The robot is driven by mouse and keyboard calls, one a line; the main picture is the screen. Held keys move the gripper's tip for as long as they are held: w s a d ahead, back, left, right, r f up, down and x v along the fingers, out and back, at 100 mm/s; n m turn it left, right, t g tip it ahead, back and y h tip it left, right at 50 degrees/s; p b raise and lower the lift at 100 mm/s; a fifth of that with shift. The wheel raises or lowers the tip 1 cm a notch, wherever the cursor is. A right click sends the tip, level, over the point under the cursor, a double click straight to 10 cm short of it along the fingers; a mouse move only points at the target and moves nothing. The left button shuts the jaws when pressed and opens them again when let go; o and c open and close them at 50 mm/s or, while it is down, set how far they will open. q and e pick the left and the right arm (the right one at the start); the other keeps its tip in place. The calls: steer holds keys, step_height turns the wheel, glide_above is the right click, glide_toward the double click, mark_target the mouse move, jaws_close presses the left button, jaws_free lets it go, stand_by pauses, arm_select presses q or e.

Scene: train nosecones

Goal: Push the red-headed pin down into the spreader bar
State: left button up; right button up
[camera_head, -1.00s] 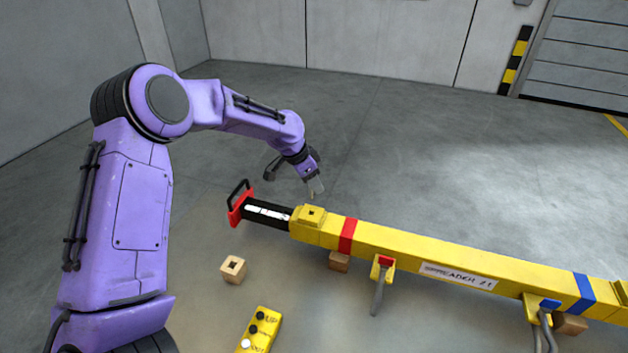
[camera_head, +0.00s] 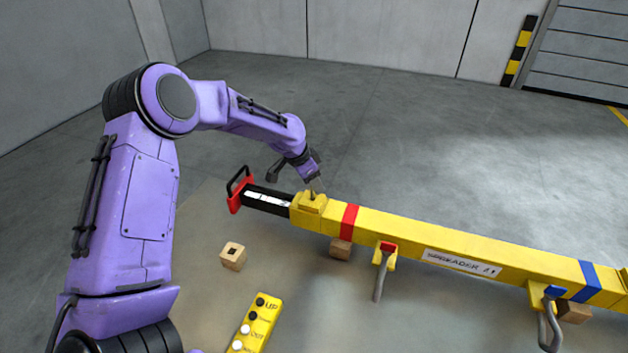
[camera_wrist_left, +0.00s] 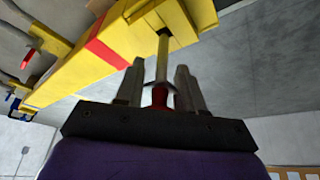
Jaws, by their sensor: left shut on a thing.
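The yellow spreader bar (camera_head: 400,247) runs from the centre to the right, with a raised block with a hole (camera_head: 308,204) near its left end. My left gripper (camera_head: 314,184) is just above this block. In the left wrist view my left gripper (camera_wrist_left: 159,82) is shut on the pin at its red head (camera_wrist_left: 158,98). The pin's metal shaft (camera_wrist_left: 162,58) points away from the gripper, and its far end meets the square hole in the block. How deep the tip sits is hard to tell. My right gripper is not in view.
A black inner bar (camera_head: 267,199) with a red handle (camera_head: 235,192) sticks out of the bar's left end. A small wooden block with a hole (camera_head: 233,256) and a yellow button pendant (camera_head: 257,325) lie in front. Grey-handled pins (camera_head: 381,278) hang at the bar's side.

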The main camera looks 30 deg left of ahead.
mark_target(314, 198)
arm_select(q)
steer(key=shift+f+b, duration=0.95)
steer(key=shift+f, duration=0.75)
stand_by(0.6)
